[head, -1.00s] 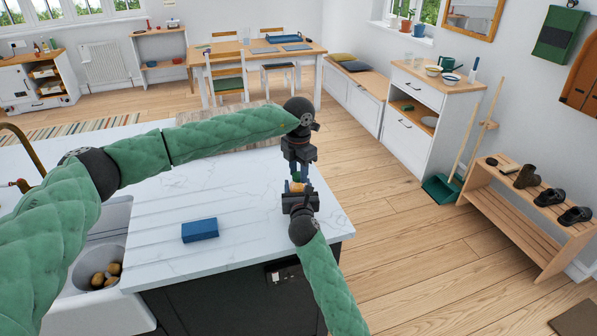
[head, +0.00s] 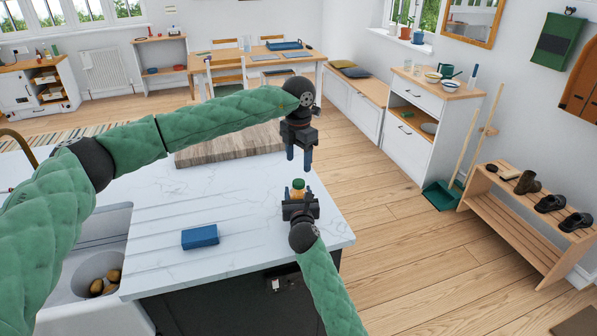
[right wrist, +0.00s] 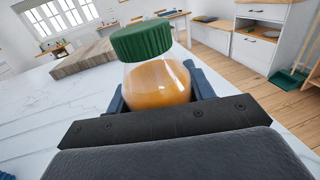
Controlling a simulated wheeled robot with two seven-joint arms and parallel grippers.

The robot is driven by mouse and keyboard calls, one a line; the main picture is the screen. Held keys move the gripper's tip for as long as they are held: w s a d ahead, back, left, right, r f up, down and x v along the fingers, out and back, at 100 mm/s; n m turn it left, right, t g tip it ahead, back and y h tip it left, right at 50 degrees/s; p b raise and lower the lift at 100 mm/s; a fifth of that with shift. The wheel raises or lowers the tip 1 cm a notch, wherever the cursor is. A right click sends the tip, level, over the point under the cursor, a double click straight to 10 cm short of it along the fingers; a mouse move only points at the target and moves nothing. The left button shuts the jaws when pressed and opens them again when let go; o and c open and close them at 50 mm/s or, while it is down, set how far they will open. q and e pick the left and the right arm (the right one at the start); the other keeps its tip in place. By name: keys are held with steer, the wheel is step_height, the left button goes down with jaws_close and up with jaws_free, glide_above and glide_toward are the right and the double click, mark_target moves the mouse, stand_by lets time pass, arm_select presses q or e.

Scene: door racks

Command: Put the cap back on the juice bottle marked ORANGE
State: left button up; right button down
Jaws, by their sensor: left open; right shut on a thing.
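The juice bottle (right wrist: 158,84) holds orange liquid and stands upright between the fingers of my right gripper (head: 299,204), which is shut on it. The green cap (right wrist: 142,40) sits on top of the bottle's neck and looks slightly tilted in the right wrist view. In the head view the cap (head: 298,183) shows as a small green disc above the orange bottle (head: 298,193). My left gripper (head: 299,166) is open and empty, pointing down just above the cap and apart from it. No ORANGE marking can be read.
A blue block (head: 200,237) lies on the white marble counter (head: 240,240). A wooden board (head: 225,147) lies at the counter's back. The sink with several potatoes (head: 105,283) is at the left. The counter between block and bottle is clear.

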arm_select(q)
steer(key=shift+r, duration=2.3)
arm_select(e)
steer(key=shift+c, duration=2.4)
jaws_free()
arm_select(q)
steer(key=shift+f, duration=0.1)
arm_select(e)
steer(key=shift+s, duration=0.1)
steer(key=shift+s+f, duration=0.1)
steer(key=shift+s, duration=0.25)
steer(key=s+b, duration=0.1)
steer(key=s, duration=0.3)
steer(key=s+b, duration=0.1)
steer(key=s, duration=0.1)
steer(key=shift+s+d+b, duration=0.2)
steer(key=shift+d+b, duration=0.15)
steer(key=shift+s, duration=0.25)
arm_select(q)
step_height(320, 180, down, 3)
steer(key=shift+r, duration=0.2)
